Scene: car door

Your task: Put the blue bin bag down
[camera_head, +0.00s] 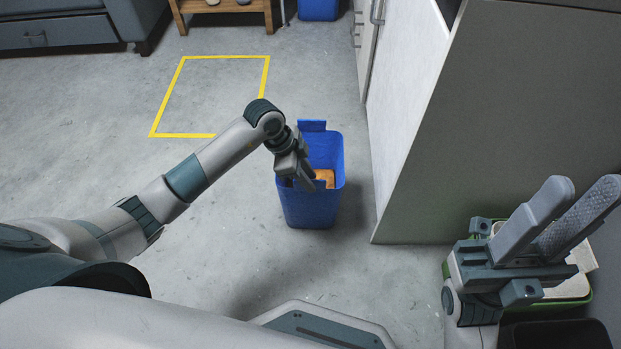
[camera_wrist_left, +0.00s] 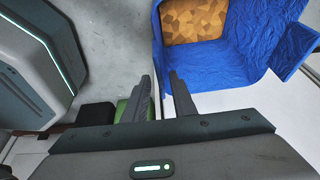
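The blue bin bag (camera_head: 312,207) is an upright, open-topped box shape in the middle of the head view, with a brown patterned thing (camera_head: 325,176) inside. A raised tab shows on its far rim. My left gripper (camera_head: 296,182) is at its near left rim. I cannot tell whether the bag's bottom touches the floor. My right gripper (camera_head: 580,184) is at the right, its fingers apart and empty.
A yellow taped outline (camera_head: 213,58) marks bare floor behind my left arm. A tall pale cabinet (camera_head: 480,110) stands right of the bag. A green-rimmed tray (camera_head: 565,302) is by my right gripper. A grey sofa (camera_head: 60,28) and wooden table (camera_head: 222,9) stand at the back.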

